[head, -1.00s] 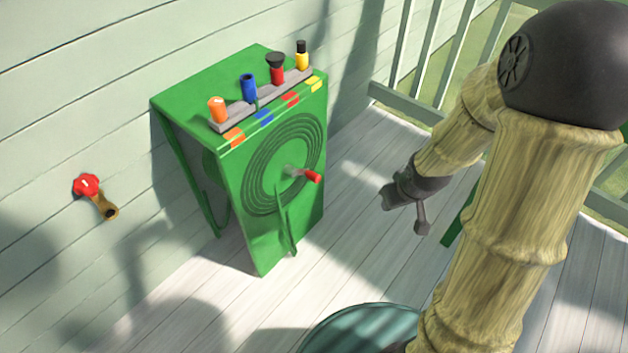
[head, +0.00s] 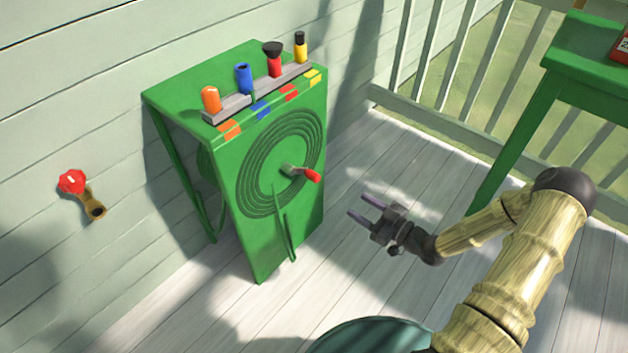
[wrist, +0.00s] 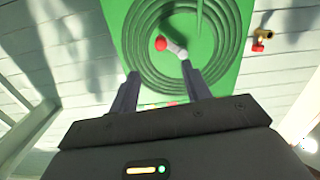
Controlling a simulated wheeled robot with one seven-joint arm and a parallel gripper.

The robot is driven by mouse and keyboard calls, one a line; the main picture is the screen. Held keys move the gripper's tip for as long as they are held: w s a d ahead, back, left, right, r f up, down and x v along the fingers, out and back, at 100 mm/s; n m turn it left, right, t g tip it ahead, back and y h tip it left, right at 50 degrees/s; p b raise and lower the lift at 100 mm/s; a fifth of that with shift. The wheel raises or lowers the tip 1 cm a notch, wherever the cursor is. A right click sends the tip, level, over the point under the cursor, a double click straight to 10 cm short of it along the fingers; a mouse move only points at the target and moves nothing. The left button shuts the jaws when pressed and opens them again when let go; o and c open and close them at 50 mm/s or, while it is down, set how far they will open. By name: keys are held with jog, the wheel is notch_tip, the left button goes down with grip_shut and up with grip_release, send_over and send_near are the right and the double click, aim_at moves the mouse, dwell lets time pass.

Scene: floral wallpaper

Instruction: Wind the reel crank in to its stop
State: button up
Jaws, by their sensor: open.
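The green hose reel cabinet (head: 235,238) stands against the wall, with concentric dark hose rings on its front. The reel crank (head: 300,173) sits at the middle of the rings, a grey arm with a red handle pointing right and slightly down. My gripper (head: 358,206) is open and empty, to the right of the crank and apart from it, its fingers pointing toward the cabinet. In the wrist view the crank's red knob (wrist: 161,44) shows beyond and between my open fingers (wrist: 165,85), with the grey arm to its right.
Orange, blue, red and yellow nozzles (head: 244,79) stand in a grey rack on the cabinet top. A red-handled brass tap (head: 74,183) is on the wall at left. A green table (head: 585,60) stands at right by the railing (head: 445,130). The floor before the cabinet is clear.

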aim_at(319, 180)
jog(key=shift+r, duration=0.15)
jog(key=b+x, duration=0.2)
jog(key=x, duration=0.3)
jog(key=b+x, duration=0.2)
jog(key=x, duration=0.4)
jog(key=b+x, duration=0.2)
jog(key=x, duration=0.3)
jog(key=shift+a+r, duration=0.2)
jog(key=shift+a, duration=0.1)
jog(key=shift+w+a+r, duration=0.1)
jog(key=shift+w+a, duration=0.15)
jog(key=shift+w, duration=0.1)
jog(key=shift+c, duration=0.2)
grip_shut()
